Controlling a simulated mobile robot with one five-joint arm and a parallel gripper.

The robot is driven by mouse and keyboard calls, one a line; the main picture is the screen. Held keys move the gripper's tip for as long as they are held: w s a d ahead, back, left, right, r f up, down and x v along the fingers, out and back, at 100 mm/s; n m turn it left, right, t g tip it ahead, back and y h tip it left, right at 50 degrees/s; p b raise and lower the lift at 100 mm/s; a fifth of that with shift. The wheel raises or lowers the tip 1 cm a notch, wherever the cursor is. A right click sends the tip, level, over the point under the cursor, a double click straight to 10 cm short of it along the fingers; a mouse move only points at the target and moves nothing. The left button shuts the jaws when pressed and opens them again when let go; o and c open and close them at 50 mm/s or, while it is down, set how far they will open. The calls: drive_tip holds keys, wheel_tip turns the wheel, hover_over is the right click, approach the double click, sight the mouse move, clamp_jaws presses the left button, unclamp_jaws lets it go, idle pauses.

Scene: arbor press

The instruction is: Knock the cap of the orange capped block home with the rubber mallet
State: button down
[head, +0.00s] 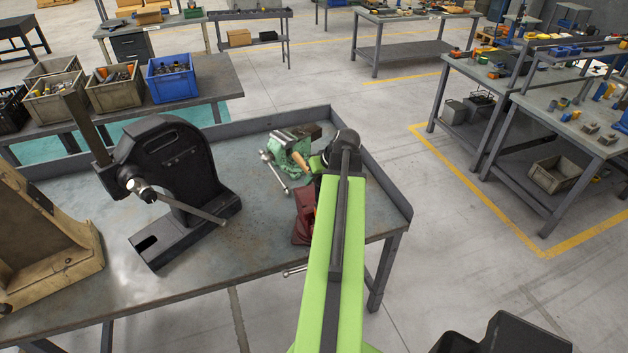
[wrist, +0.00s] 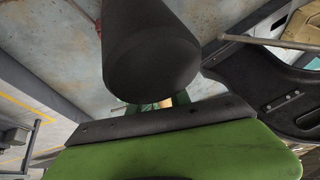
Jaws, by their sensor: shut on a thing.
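My gripper (head: 318,163) is over the right end of the bench, largely hidden by my own green arm. It is shut on the rubber mallet, whose tan wooden handle (head: 301,161) sticks out to the left in the head view. The black mallet head fills the upper middle of the wrist view as a large dark cylinder (wrist: 150,55), close to the camera. My green gripper body (wrist: 180,150) lies along the bottom of that view, and the grip itself is hidden. I cannot make out the orange capped block in either view.
A black arbor press (head: 165,165) with a long lever stands on the grey bench (head: 240,245). A green vise (head: 288,152) and a red vise (head: 303,215) are near my arm. A tan press-like frame (head: 45,235) is at left. The bench has raised edges at the back and right.

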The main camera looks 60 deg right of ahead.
wheel_tip(320, 180, up, 5)
drive_tip(key=p, duration=0.2)
drive_tip(key=shift+p, duration=0.35)
drive_tip(key=shift+f+b, duration=0.35)
drive_tip(key=shift+f, duration=0.1)
drive_tip(key=shift+a, duration=0.1)
drive_tip(key=shift+r, duration=0.1)
wheel_tip(320, 180, down, 9)
drive_tip(key=b, duration=0.9)
wheel_tip(320, 180, up, 9)
drive_tip(key=p, duration=0.9)
drive_tip(key=shift+r, duration=0.15)
drive_tip(key=shift+f+b, duration=0.35)
drive_tip(key=shift+f, duration=0.05)
